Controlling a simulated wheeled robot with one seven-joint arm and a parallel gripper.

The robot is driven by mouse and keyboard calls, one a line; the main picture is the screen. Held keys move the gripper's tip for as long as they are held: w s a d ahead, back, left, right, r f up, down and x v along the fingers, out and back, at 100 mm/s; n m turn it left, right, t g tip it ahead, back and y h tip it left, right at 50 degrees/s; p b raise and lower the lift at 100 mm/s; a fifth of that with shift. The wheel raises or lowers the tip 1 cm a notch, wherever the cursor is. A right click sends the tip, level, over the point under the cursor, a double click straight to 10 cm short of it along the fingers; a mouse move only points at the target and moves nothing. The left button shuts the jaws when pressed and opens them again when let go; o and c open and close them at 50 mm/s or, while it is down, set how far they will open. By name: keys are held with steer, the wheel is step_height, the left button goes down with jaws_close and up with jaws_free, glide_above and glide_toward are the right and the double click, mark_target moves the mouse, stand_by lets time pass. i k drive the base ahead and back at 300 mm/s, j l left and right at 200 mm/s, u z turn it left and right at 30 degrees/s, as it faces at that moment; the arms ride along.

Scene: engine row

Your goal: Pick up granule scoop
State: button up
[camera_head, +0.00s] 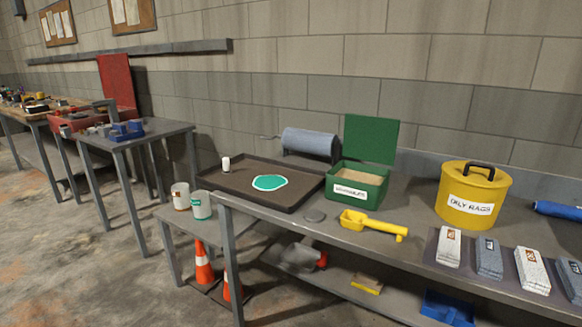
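The granule scoop is a yellow scoop (372,223) lying on the grey metal bench (328,232). Its bowl points left and its handle points right, with a bent end near the bench's front edge. It lies just in front of an open green box (357,193) that holds pale granules and has its lid raised. My gripper is not in view, so its state does not show.
A dark tray (217,187) with a teal patch is left of the green box. A yellow oily-rags bin (472,197) and several wrapped blocks (448,247) stand to the right. Orange cones (203,265) are below.

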mark_target(350, 219)
steer(key=i+l+u, duration=0.5)
steer(key=l, duration=0.3)
steer(key=i+l+u, duration=0.1)
steer(key=i+l, duration=0.3)
steer(key=l, duration=0.2)
